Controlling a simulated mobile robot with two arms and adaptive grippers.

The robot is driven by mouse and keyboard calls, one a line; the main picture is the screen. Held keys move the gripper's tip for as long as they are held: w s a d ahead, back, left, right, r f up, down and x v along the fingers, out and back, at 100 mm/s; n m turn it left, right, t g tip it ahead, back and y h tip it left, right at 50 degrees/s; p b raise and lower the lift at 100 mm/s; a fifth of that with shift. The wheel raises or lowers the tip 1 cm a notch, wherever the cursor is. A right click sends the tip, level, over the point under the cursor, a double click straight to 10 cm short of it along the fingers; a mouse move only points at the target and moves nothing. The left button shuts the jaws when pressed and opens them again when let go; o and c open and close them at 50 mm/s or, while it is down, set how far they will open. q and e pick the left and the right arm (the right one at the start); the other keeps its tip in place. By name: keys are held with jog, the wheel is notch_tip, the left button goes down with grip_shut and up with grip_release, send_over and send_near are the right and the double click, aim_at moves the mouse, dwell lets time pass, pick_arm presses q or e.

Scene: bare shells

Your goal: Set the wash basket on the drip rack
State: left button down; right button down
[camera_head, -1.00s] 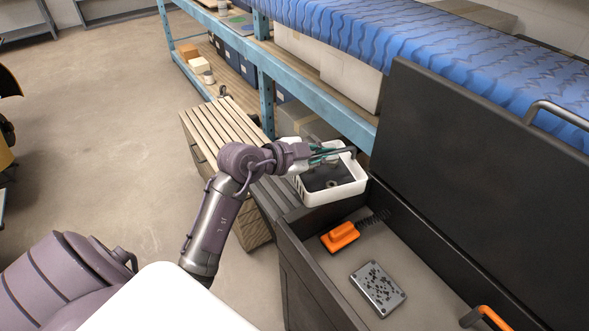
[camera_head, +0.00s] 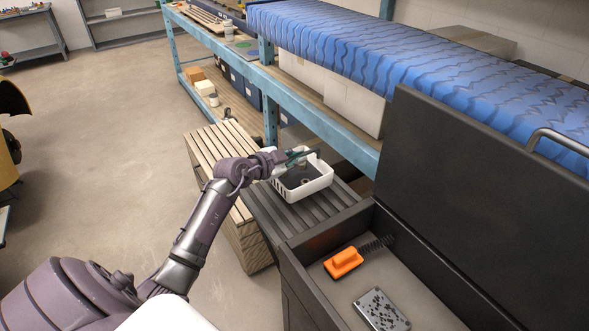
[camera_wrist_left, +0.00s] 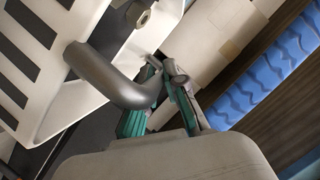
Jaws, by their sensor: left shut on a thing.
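The wash basket (camera_head: 318,186) is a white open tub with slotted sides and a grey handle. In the left wrist view the basket (camera_wrist_left: 30,60) fills the left side. My left gripper (camera_head: 296,158) is shut on its handle, and in the left wrist view the teal fingers (camera_wrist_left: 160,100) close on the handle's end. A dark nut-like part shows inside the basket. The drip rack (camera_head: 272,220) is a dark grey slatted shelf beside the washer. The basket is over the rack, roughly level; I cannot tell whether it touches. My right gripper is out of view.
A slatted wooden crate (camera_head: 213,150) adjoins the rack on the left. Blue shelving (camera_head: 300,98) runs behind. Floor at left is clear.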

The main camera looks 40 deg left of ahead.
aim_at(294, 178)
pick_arm(q)
jog(key=shift+a+f, duration=0.15)
jog(key=shift+a, duration=0.15)
jog(key=shift+w+f, duration=0.1)
jog(key=shift+f, duration=1.9)
jog(key=c, duration=1.2)
grip_release()
jog(key=shift+f, duration=0.1)
jog(key=b+v, duration=0.1)
jog(key=v, duration=1.1)
